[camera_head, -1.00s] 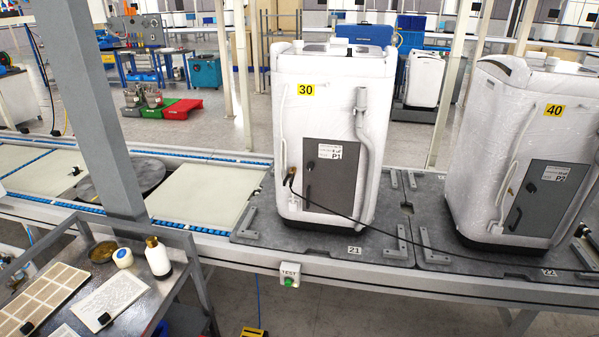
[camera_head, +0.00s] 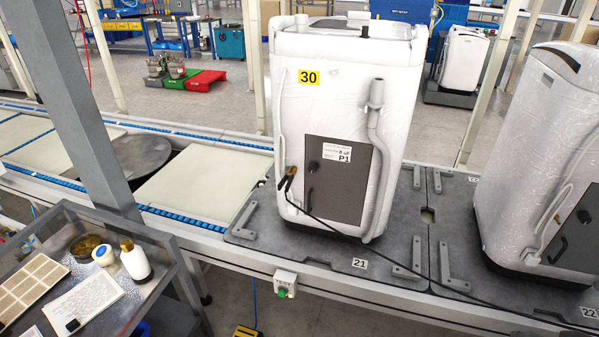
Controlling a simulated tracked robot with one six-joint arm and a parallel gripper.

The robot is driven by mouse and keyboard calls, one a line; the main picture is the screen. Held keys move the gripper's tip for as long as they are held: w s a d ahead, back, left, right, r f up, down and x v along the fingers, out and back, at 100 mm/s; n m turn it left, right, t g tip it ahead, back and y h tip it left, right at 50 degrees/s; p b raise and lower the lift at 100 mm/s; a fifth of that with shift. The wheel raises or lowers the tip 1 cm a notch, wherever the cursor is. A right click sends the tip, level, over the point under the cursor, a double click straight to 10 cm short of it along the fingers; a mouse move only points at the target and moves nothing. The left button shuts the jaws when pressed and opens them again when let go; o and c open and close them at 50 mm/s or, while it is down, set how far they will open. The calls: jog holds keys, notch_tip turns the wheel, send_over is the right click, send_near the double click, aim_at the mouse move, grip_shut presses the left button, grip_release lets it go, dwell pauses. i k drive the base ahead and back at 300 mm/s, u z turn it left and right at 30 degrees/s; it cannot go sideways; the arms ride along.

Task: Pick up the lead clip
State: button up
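The lead clip (camera_head: 289,177) is a small dark clip with a brownish tip at the lower left of the white wrapped machine marked 30 (camera_head: 300,130). It sits at the left edge of the dark grey panel labelled P1 (camera_head: 345,200). A thin black lead (camera_head: 400,262) runs from it down across the machine's base and off to the lower right. My gripper is not in view.
The machine stands on grey pallet 21 (camera_head: 262,218) on a conveyor. Another white machine (camera_head: 520,180) stands on pallet 22 to the right. A metal cart (camera_head: 165,290) with a white bottle (camera_head: 135,262) and trays is at lower left, beside a grey post (camera_head: 75,105). A test button box (camera_head: 285,283) is on the conveyor's front.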

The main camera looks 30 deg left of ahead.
aim_at(290, 176)
jog(key=i, duration=1.15)
jog(key=u, duration=4.2)
